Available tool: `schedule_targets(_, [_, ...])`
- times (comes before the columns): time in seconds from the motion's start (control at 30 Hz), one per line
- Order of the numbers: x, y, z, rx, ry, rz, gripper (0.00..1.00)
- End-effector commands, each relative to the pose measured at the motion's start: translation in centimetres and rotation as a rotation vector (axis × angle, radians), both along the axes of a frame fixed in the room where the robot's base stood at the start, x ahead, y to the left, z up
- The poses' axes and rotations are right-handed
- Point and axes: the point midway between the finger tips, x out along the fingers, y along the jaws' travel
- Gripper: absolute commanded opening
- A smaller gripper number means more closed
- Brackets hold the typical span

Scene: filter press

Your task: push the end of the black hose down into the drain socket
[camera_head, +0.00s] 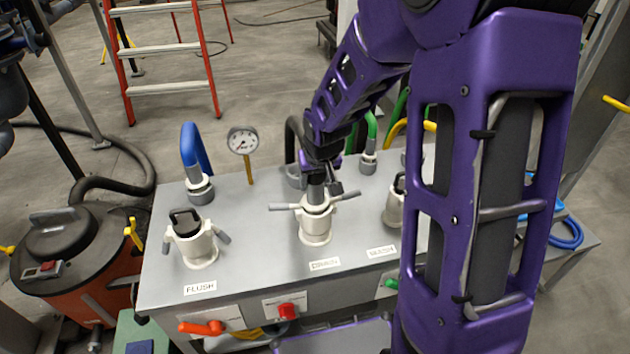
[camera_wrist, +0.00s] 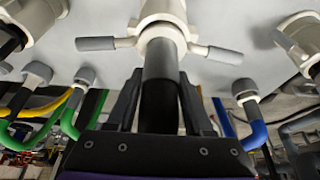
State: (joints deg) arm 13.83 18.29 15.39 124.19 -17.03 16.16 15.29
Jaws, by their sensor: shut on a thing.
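The drain socket (camera_head: 316,226) is a white upright fitting with two grey side levers, behind the DRAIN label on the grey bench top. My gripper (camera_head: 320,178) is directly above it, shut on the black hose. The hose end (camera_head: 316,194) points down at the socket mouth, roughly upright. In the wrist view, the dark hose end (camera_wrist: 160,62) runs between my fingers (camera_wrist: 160,100) to the white socket ring (camera_wrist: 162,36) and meets it in line. The levers stick out to both sides. How deep the end sits inside is hidden.
The capped FLUSH socket (camera_head: 195,243) stands left, and another capped socket (camera_head: 394,207) right, partly behind my arm. A blue hose (camera_head: 194,150), a gauge (camera_head: 242,141) and a green hose (camera_head: 369,135) rise behind. The bench top (camera_head: 255,235) between the sockets is clear.

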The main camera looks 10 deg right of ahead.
Motion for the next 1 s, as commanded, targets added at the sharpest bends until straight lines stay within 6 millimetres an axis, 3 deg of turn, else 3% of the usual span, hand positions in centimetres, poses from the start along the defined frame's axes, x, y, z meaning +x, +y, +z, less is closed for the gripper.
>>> schedule_targets(0.07, [0.0, 0.0, 0.0, 0.0, -0.001, 0.0, 0.0])
schedule_targets(0.1, [0.0, 0.0, 0.0, 0.0, -0.001, 0.0, 0.59])
schedule_targets(0.27, [0.0, 0.0, 0.0, 0.0, 0.0, 0.0, 0.87])
schedule_targets(0.67, [-0.2, 0.0, 0.7, 0.0, 0.001, 0.0, 0.87])
schedule_targets(1.0, [-2.1, 0.0, 5.9, -0.001, 0.0, 0.0, 0.87])
